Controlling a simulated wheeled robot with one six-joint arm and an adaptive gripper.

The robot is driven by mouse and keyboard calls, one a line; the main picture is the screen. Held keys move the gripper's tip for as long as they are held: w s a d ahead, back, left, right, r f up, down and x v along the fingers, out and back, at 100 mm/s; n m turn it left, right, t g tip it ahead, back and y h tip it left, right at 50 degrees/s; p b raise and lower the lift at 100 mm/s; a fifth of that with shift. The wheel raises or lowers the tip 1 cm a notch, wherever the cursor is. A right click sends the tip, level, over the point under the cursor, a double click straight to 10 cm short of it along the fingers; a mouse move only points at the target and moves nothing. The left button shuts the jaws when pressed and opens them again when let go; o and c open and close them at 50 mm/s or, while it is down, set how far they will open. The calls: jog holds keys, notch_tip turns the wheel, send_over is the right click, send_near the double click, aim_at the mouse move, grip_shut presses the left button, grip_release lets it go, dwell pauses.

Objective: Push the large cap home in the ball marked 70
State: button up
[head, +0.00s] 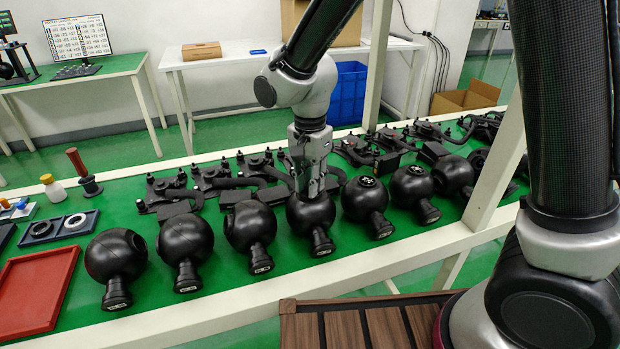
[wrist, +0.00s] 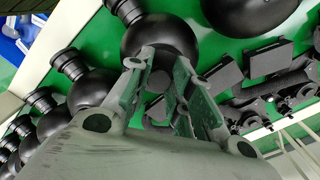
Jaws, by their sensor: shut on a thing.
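Several black balls with necks stand in a row on the green table. My gripper (head: 311,190) points down at the top of the middle ball (head: 308,218). That ball's neck faces the front, and its small white label is too small to read, so I cannot confirm the number 70. In the wrist view, my gripper (wrist: 163,60) has its fingers closed around a dark round piece (wrist: 160,79), which looks like the large cap. The ball (wrist: 158,33) lies right at the fingertips. The fingers hide the opening, and I cannot tell how deep the cap sits.
Neighbouring balls stand close on the left (head: 248,226) and right (head: 366,200). Black jointed assemblies (head: 225,176) lie behind the row. A red tray (head: 35,292) and a small tray with rings (head: 60,229) are at the left. A white post (head: 378,70) rises behind the table.

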jog(key=shift+f, duration=0.1)
jog(key=o, duration=0.8)
notch_tip(320, 180, up, 12)
